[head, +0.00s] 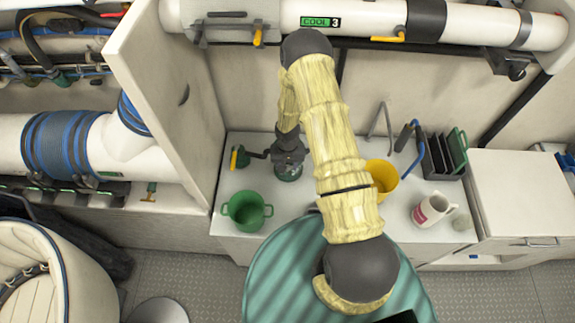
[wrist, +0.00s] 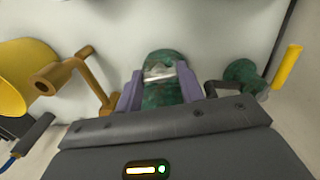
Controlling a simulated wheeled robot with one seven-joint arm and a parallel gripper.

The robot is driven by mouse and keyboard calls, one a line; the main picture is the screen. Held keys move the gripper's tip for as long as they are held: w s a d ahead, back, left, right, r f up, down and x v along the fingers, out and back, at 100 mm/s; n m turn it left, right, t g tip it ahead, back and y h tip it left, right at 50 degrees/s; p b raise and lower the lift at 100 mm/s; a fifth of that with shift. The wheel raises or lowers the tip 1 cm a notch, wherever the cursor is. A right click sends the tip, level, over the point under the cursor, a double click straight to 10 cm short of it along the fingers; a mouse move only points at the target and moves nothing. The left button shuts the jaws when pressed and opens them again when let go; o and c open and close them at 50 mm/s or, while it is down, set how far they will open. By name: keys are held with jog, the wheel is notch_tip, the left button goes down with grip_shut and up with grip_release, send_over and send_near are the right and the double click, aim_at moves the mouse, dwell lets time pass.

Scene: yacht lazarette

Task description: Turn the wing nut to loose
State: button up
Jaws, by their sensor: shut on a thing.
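The wing nut (wrist: 158,73) is a pale metallic piece on top of a mottled dark green round body (wrist: 162,92) in the wrist view. My gripper (wrist: 159,74) has one grey-purple finger on each side of it and is shut on it. In the head view my gripper (head: 289,160) points down at the green body (head: 289,174) on the white counter. The wing nut itself is hidden there by my gripper. I cannot tell its turned angle.
A green fitting with a yellow handle (head: 235,158) stands just left of my gripper. A white panel (head: 165,85) rises at left; a pipe (head: 365,18) runs above.

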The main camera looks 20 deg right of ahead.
jog(key=n+b, duration=0.1)
jog(key=n, duration=0.1)
jog(key=shift+f+n+b, duration=0.1)
jog(key=shift+n+b, duration=0.85)
jog(key=shift+n, duration=0.75)
jog(key=o, duration=1)
notch_tip(320, 180, up, 18)
jog(key=b, duration=0.3)
jog(key=shift+f, duration=0.2)
jog(key=shift+c, duration=0.2)
